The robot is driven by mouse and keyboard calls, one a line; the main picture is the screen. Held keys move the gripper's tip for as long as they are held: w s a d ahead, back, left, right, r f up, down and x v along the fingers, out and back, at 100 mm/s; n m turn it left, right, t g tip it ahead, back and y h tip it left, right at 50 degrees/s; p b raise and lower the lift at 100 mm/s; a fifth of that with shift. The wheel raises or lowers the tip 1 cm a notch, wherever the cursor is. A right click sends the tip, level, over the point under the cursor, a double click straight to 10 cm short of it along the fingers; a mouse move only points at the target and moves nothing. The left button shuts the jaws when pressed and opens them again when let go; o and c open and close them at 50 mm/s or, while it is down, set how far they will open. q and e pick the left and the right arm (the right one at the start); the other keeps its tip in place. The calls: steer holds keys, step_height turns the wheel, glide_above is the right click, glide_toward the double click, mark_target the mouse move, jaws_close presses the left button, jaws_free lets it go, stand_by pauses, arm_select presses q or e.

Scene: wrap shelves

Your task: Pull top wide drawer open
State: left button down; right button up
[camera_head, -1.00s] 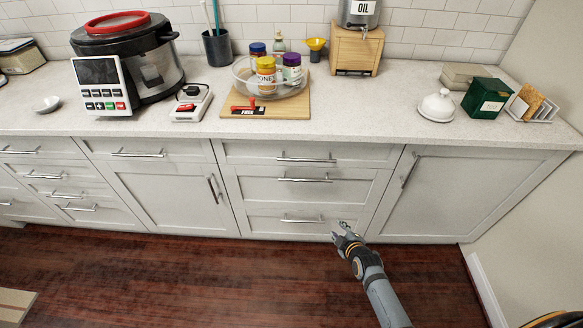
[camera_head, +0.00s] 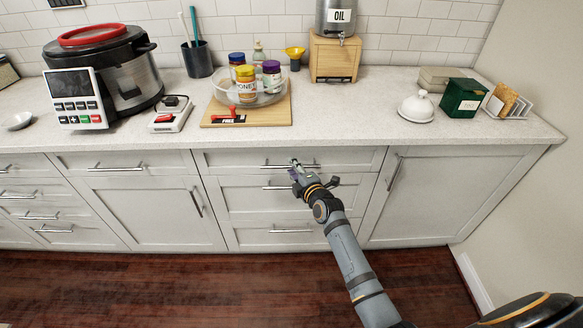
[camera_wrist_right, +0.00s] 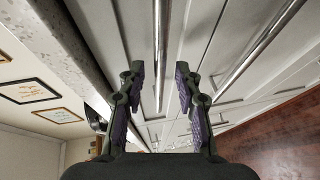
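The top wide drawer (camera_head: 350,160) is the upper white front of the middle cabinet, just under the counter. It looks closed. Its silver bar handle (camera_head: 310,165) also shows in the right wrist view (camera_wrist_right: 161,45). My right gripper (camera_head: 294,164) is at this handle in the head view and covers part of it. In the right wrist view, my right gripper (camera_wrist_right: 160,80) is open, with the handle bar lined up between its two fingertips and a gap on both sides. Contact cannot be told. My left gripper is not in view.
The counter edge (camera_head: 400,143) overhangs just above the drawer. A second drawer handle (camera_wrist_right: 245,55) runs parallel below. A cutting board (camera_head: 280,115) with jars and a pressure cooker (camera_head: 140,75) stand on the counter. The wooden floor (camera_head: 150,290) in front is clear.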

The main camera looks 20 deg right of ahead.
steer(key=shift+w+a+f, duration=0.1)
steer(key=shift+w, duration=0.6)
steer(key=shift+c, duration=0.2)
jaws_close()
